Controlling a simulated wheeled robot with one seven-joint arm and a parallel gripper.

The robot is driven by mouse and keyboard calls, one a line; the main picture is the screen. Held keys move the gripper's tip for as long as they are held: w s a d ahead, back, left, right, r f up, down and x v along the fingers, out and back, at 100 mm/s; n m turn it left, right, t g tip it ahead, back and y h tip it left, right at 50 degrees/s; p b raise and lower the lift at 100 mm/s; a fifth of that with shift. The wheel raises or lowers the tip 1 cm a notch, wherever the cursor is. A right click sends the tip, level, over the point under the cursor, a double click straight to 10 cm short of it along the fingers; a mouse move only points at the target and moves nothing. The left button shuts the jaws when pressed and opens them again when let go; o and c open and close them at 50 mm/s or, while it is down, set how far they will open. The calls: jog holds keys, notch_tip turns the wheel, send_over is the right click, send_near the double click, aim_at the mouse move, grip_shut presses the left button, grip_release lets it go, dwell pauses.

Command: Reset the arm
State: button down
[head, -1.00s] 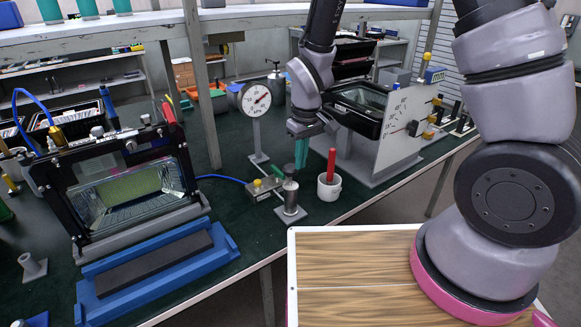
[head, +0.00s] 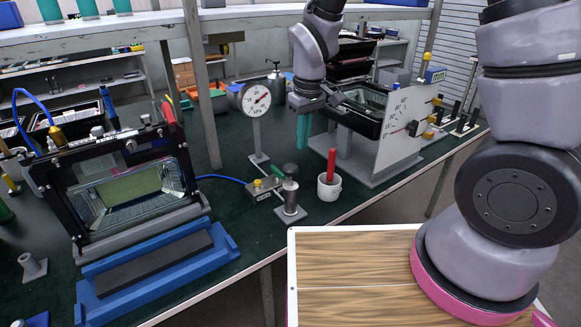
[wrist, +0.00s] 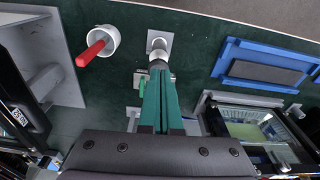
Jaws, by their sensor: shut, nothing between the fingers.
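My gripper (head: 303,132) hangs above the green bench top, with its teal fingers pointing down and together. It is shut and empty. It is above and behind the small valve post (head: 290,190) and the white cup (head: 329,187) with a red handle in it, and does not appear to touch either. In the wrist view the closed teal fingers (wrist: 160,98) reach toward the post's silver top (wrist: 158,52), and the cup (wrist: 99,40) is to their left.
A dial gauge (head: 256,97) stands left of my gripper. A tilted panel with scale (head: 400,120) and a black housing (head: 358,118) are close on its right. A clamped floodlight housing (head: 128,190) and a blue cradle (head: 110,285) are at left. A wood-topped surface (head: 350,265) is in front.

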jog(key=shift+r, duration=0.1)
jog(key=d+r+m+t+y, duration=0.1)
jog(key=d+r+m, duration=0.2)
jog(key=d+r, duration=0.4)
jog(key=d+r+m+t+y, duration=0.1)
jog(key=d+r+m, duration=0.25)
jog(key=r, duration=0.55)
jog(key=s+d+r+m+t, duration=0.4)
jog(key=s+d+r+m, duration=0.1)
jog(key=s+d+r, duration=0.4)
jog(key=shift+s+d+r+h, duration=0.35)
jog(key=shift+d+r, duration=0.3)
jog(key=shift+r, duration=0.25)
jog(key=shift+w, duration=0.1)
